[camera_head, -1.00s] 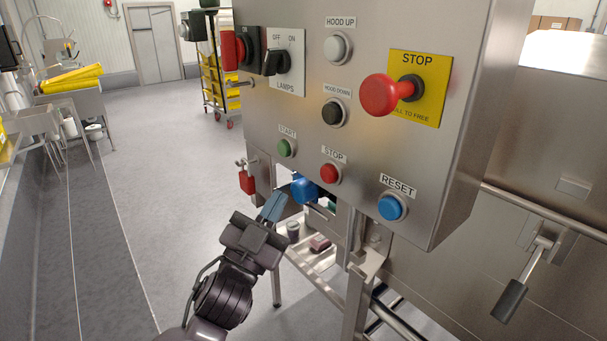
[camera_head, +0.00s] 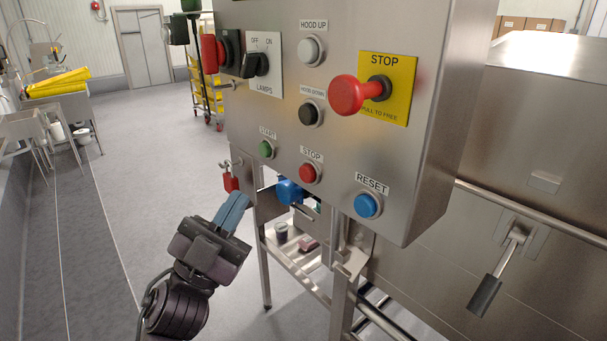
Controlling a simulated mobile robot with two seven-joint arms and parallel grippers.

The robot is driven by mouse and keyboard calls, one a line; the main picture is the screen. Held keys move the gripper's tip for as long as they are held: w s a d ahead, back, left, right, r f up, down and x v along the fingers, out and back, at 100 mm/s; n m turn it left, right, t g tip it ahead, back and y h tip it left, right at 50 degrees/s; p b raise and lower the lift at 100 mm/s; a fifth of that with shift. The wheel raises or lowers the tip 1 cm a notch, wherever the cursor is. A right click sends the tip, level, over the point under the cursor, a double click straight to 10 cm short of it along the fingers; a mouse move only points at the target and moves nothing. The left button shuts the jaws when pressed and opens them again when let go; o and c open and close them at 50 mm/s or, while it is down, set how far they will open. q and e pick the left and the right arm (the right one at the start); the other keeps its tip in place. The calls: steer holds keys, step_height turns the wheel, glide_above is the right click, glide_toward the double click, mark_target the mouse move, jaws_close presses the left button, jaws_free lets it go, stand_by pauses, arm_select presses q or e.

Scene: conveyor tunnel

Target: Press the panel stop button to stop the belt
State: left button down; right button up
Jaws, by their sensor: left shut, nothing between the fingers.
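The steel control panel (camera_head: 250,106) fills the upper middle of the head view. Its small red button (camera_head: 309,174) sits under a "STOP" label, between the green START button (camera_head: 266,149) and the blue RESET button (camera_head: 368,205). A large red mushroom knob (camera_head: 348,95) stands out from a yellow "STOP" plate (camera_head: 399,75) at the upper right. My left gripper (camera_head: 236,200) is shut and empty, with blue fingertips. It is in front of and below the panel's lower left, apart from the small red button. My right gripper is not in view.
A red padlock (camera_head: 231,182) hangs at the panel's lower left edge. A blue round part (camera_head: 289,191) sits beneath the panel. A lever handle (camera_head: 496,277) sticks out on the steel housing at right. Open floor (camera_head: 150,150) lies to the left.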

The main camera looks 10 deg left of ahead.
mark_target(307, 174)
arm_select(q)
steer(key=w+d+b, duration=0.1)
steer(key=w+d, duration=0.4)
steer(key=w, duration=0.2)
steer(key=shift+d, duration=0.2)
stand_by(0.4)
stand_by(0.4)
stand_by(0.3)
stand_by(0.3)
stand_by(0.4)
stand_by(0.3)
